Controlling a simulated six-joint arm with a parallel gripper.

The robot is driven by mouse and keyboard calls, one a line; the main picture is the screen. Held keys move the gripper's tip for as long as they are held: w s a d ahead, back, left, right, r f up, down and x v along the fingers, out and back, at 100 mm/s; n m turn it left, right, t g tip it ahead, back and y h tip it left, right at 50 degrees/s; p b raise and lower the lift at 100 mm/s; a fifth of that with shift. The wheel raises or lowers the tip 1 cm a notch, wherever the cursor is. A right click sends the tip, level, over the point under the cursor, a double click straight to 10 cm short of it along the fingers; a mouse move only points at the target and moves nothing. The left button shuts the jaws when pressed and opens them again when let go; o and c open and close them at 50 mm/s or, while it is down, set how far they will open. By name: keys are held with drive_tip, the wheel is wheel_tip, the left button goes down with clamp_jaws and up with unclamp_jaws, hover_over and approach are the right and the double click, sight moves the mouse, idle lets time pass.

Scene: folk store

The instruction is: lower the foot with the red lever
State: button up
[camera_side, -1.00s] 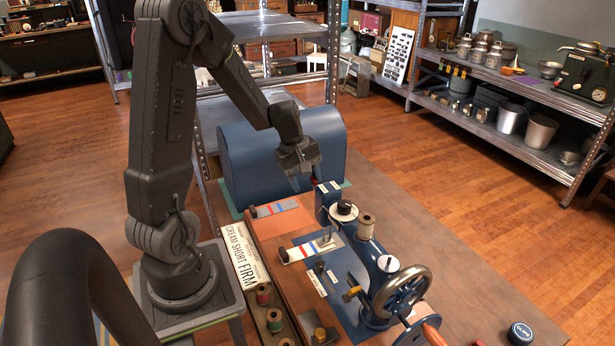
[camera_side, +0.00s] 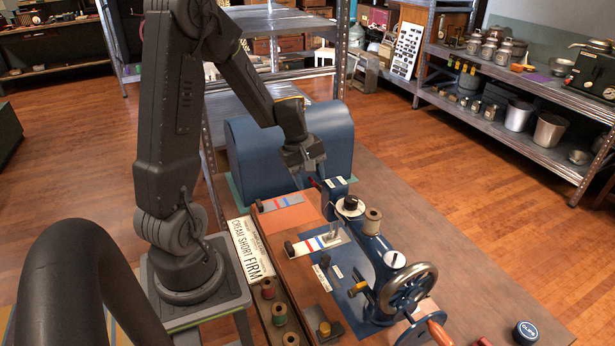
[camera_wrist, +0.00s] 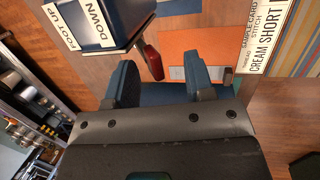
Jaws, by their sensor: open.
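The blue sewing machine (camera_side: 372,258) stands on the table with its head end towards my arm. Its red lever (camera_side: 315,182) sticks out from the head; in the wrist view the lever (camera_wrist: 152,62) hangs from the block beside the DOWN label (camera_wrist: 92,33) and FOOT UP label (camera_wrist: 63,26). The presser foot (camera_side: 331,236) is over a striped sample card (camera_side: 305,247); its exact height is unclear. My gripper (camera_wrist: 161,70) is open and empty, its blue-grey fingers pointing at the lever, which shows between the tips. Contact cannot be told. My gripper (camera_side: 301,180) also shows in the side view.
A blue domed cover (camera_side: 290,140) stands behind the head. Another sample card (camera_side: 280,203) lies on the orange mat. A tray of thread spools (camera_side: 278,315) and a CREAM SHORT FIRM sign (camera_side: 251,250) lie near my base. The table's right side is mostly clear.

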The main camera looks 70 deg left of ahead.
drive_tip(key=shift+w+r, duration=0.2)
drive_tip(key=shift+w, duration=0.25)
drive_tip(key=shift+r, duration=0.15)
drive_tip(key=v, duration=0.7)
drive_tip(key=shift+r, duration=0.35)
drive_tip(key=shift+s, duration=0.15)
idle(0.5)
drive_tip(key=s+d+r+m+t, duration=0.1)
drive_tip(key=s+d+r+m, duration=0.2)
drive_tip(key=d+m, duration=0.3)
drive_tip(key=s+d+r+m+t+y, duration=0.1)
drive_tip(key=s+d+r+m, duration=0.2)
drive_tip(key=d+m, duration=0.3)
drive_tip(key=s+d+r+m+t, duration=0.1)
drive_tip(key=s+d+r+m, duration=0.2)
drive_tip(key=d, duration=0.6)
drive_tip(key=s+m, duration=0.1)
drive_tip(key=m, duration=0.1)
drive_tip(key=shift+s+d+r+m+y, duration=0.15)
drive_tip(key=shift+s+d+m+y, duration=0.15)
drive_tip(key=shift+m+y, duration=0.1)
